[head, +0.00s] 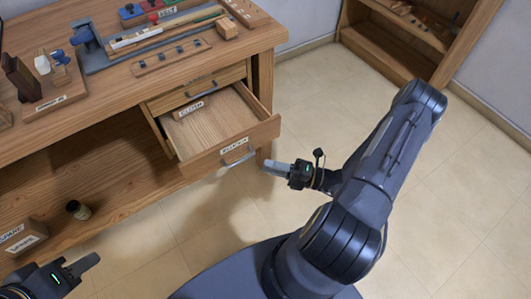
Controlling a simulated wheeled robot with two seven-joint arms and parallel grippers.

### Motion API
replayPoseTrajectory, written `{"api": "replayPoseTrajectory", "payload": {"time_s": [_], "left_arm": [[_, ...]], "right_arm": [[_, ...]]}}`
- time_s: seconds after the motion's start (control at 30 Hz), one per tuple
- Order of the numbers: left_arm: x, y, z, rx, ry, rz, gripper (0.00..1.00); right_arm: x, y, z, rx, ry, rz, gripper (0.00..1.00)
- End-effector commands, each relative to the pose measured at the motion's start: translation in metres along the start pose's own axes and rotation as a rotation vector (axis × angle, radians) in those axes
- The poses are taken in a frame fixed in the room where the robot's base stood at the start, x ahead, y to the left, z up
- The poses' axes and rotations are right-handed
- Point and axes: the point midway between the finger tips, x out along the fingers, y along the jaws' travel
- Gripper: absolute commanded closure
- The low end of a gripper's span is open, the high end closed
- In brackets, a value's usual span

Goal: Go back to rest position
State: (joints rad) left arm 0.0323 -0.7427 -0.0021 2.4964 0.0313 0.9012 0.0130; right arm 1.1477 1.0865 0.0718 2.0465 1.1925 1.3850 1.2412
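My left gripper (84,264) is low in the bottom left corner of the head view, over the floor in front of the bench. Its grey fingers point up and right, and I see nothing in them. My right gripper (275,168) is just right of the open drawer's metal handle (238,156), with its grey fingers pointing left toward it. A small gap seems to separate them. I cannot tell from this angle whether either gripper's fingers are apart. The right arm reaches in from the lower right, bent at the elbow.
Tools and wooden holders crowd the bench top. A dark jar (78,209) and a labelled box (22,237) are on the lower left. A wooden shelf (385,52) stands at the back; floor right of the bench is clear.

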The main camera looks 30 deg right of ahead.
Motion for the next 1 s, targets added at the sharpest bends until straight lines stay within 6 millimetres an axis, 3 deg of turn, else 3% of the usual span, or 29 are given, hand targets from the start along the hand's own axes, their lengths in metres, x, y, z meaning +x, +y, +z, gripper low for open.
{"api": "replayPoseTrajectory", "payload": {"time_s": [0.27,0.43,0.67,1.0], "left_arm": [[0.0,0.0,0.0,0.0,0.0,0.0,0.64],[0.0,0.0,0.0,0.0,0.0,0.0,0.64],[0.0,0.0,0.0,0.0,0.0,0.0,0.64],[0.0,0.0,0.0,0.0,0.0,0.0,0.64]], "right_arm": [[0.001,0.002,0.0,-0.013,0.011,-0.002,0.69],[0.013,0.033,-0.005,-0.232,0.187,-0.019,0.69],[0.031,0.105,-0.037,-0.901,0.684,0.01,0.69],[0.016,0.179,-0.077,-1.968,1.353,0.237,0.69]]}}
